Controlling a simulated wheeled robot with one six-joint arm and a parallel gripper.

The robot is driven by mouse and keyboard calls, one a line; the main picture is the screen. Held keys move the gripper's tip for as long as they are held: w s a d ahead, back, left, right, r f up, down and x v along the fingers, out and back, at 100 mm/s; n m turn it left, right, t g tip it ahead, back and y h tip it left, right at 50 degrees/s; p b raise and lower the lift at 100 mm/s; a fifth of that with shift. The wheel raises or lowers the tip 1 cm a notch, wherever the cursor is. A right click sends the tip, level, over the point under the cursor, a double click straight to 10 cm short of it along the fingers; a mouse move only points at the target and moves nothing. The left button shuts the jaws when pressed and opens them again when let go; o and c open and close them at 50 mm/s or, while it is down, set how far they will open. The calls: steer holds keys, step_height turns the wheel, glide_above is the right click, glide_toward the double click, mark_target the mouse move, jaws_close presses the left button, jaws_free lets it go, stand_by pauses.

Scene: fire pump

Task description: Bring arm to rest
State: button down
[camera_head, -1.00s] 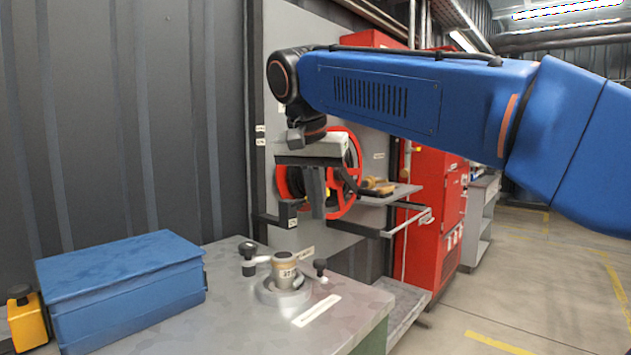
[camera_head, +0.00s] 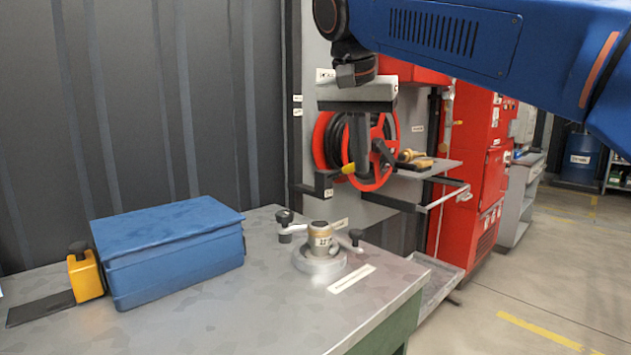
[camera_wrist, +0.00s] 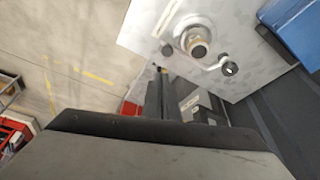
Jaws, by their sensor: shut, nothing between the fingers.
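My gripper (camera_head: 358,150) hangs from the end of my blue arm in the head view, pointing down. Its fingers are together and empty. It is in the air above and behind the metal workbench (camera_head: 270,290), in front of the red hose reel (camera_head: 325,140). In the wrist view the fingers (camera_wrist: 155,98) show dark beyond the gripper body. A round valve fitting with black-knobbed levers (camera_head: 320,247) stands on the bench, below and left of my gripper. It also shows in the wrist view (camera_wrist: 197,42), apart from the fingers.
A blue box (camera_head: 170,265) and a yellow item (camera_head: 86,275) sit on the bench's left. A small shelf with a brass-coloured nozzle (camera_head: 412,158) is right of the reel. A red cabinet (camera_head: 470,165) stands behind. Open floor (camera_head: 540,270) lies at the right.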

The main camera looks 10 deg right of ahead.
steer(key=s+d+f+n, duration=0.2)
steer(key=s+d+f, duration=0.2)
steer(key=f, duration=0.8)
steer(key=s+d+f+n+t+y, duration=0.1)
steer(key=s+d+f, duration=0.3)
steer(key=s+f, duration=0.5)
steer(key=s+d+f+n+y, duration=0.1)
steer(key=s+d+f+n, duration=0.2)
steer(key=f, duration=1.3)
steer(key=s+d, duration=0.2)
steer(key=s, duration=0.2)
steer(key=shift+s, duration=0.2)
